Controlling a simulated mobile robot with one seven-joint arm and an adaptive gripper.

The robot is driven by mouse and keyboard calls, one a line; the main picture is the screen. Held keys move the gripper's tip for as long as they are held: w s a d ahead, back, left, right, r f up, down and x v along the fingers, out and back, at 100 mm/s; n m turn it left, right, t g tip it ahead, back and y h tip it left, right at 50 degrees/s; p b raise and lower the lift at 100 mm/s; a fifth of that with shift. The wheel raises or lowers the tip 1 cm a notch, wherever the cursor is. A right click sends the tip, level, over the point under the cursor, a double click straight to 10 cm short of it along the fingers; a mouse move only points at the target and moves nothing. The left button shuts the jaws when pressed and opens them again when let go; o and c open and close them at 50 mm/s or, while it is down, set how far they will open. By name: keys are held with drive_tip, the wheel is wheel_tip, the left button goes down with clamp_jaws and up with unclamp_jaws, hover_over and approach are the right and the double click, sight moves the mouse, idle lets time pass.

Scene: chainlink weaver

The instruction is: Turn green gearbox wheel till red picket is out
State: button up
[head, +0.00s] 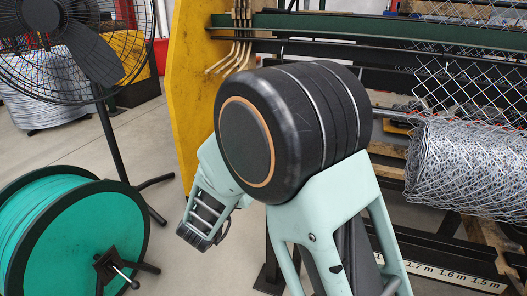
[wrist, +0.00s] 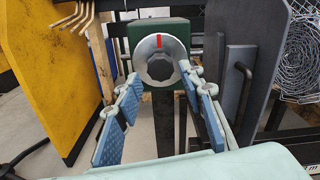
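In the wrist view, a green gearbox (wrist: 124,40) stands on a dark post straight ahead. On its front is a round grey wheel (wrist: 142,51) with a dark-looking centre and a red mark at its top. My gripper (wrist: 160,80) is open, its two blue-padded fingers reaching toward the wheel with tips near its lower left and right. I cannot tell whether they touch it. Nothing is held between the pads. In the head view my own arm hides the gearbox, wheel and gripper fingers. I cannot make out a red picket in either view.
A yellow plate (wrist: 38,70) stands left of the gearbox, with bent tan rods (wrist: 74,18) above. A dark grey plate (wrist: 262,35) with a black handle is close on the right. The head view shows a mesh roll (head: 470,165), green spool (head: 75,235) and fan (head: 75,50).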

drive_tip(key=shift+w+d+m+p, duration=0.25)
drive_tip(key=shift+w+m+p, duration=0.4)
drive_tip(key=shift+m+p, duration=2.9)
drive_tip(key=shift+w+d+m+p, duration=0.2)
drive_tip(key=shift+w+m+p, duration=0.4)
drive_tip(key=shift+m+p, duration=2.95)
drive_tip(key=shift+w+d+m+p, duration=0.25)
drive_tip(key=shift+w+m+p, duration=0.4)
drive_tip(key=shift+m+p, duration=2.9)
